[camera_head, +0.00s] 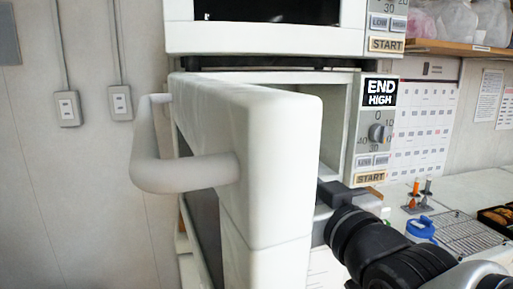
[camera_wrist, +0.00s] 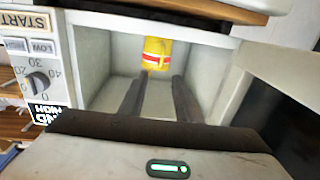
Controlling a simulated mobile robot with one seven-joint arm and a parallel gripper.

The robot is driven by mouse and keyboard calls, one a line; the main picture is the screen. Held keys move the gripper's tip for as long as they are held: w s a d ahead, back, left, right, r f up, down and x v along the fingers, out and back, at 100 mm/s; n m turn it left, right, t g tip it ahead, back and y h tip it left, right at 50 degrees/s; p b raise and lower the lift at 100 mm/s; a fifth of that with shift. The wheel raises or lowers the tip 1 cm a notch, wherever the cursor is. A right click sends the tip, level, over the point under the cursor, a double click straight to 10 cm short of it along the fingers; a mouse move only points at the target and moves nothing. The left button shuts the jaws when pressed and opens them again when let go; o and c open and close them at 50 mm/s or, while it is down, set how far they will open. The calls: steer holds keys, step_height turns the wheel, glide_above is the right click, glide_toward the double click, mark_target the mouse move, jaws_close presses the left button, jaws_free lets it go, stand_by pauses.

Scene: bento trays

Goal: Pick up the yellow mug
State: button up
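The yellow mug (camera_wrist: 156,48), with a red and white band, is inside the open microwave (camera_wrist: 90,60) in the wrist view, near the inner back. That view looks upside down. My gripper (camera_wrist: 158,78) is open, its two dark fingers reaching into the cavity toward the mug. The mug shows just past the fingertips, roughly centred between them, and nothing is held. In the head view, my gripper (camera_head: 336,192) is at the microwave opening, partly hidden by the open door (camera_head: 275,150). The mug is hidden there.
The open door with its thick handle (camera_head: 185,172) stands left of my arm. Another microwave (camera_head: 280,38) sits on top. The cavity walls are close on both sides of my fingers. On the counter at right are a blue item (camera_head: 421,228) and a wire rack (camera_head: 465,235).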

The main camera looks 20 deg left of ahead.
steer(key=x, duration=1.4)
steer(key=shift+a+f+p, duration=0.25)
steer(key=shift+a+p, duration=0.05)
steer(key=shift+p, duration=0.1)
steer(key=shift+s, duration=0.1)
jaws_close()
steer(key=shift+r, duration=0.15)
